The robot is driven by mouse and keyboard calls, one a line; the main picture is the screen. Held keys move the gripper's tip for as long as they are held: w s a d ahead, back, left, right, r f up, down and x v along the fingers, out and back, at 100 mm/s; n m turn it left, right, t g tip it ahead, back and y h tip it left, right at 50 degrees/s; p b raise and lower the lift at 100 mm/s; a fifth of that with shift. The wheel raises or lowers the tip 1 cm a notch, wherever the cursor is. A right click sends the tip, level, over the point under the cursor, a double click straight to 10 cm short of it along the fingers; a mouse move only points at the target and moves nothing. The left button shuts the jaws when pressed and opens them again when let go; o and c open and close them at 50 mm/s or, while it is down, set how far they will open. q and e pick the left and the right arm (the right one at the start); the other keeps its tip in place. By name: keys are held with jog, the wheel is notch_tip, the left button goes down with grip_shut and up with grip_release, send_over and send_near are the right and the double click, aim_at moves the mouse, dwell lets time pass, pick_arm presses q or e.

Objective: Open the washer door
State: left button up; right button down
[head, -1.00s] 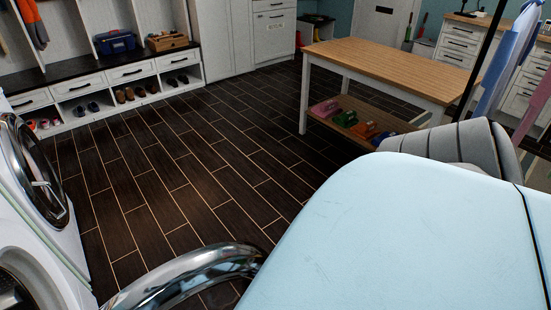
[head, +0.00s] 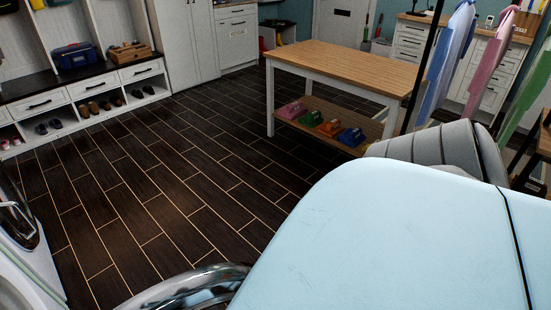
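A white front-loading machine (head: 22,282) is cut off by the left edge of the head view. Part of its round dark door (head: 14,212) with a light rim shows there, and the door looks closed. I cannot tell whether this machine is the washer or a dryer. Neither of my grippers is in view.
A wooden-topped table (head: 345,65) stands beyond. Shoe cubbies (head: 85,108) line the back left. Dark floor (head: 170,180) between is clear.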

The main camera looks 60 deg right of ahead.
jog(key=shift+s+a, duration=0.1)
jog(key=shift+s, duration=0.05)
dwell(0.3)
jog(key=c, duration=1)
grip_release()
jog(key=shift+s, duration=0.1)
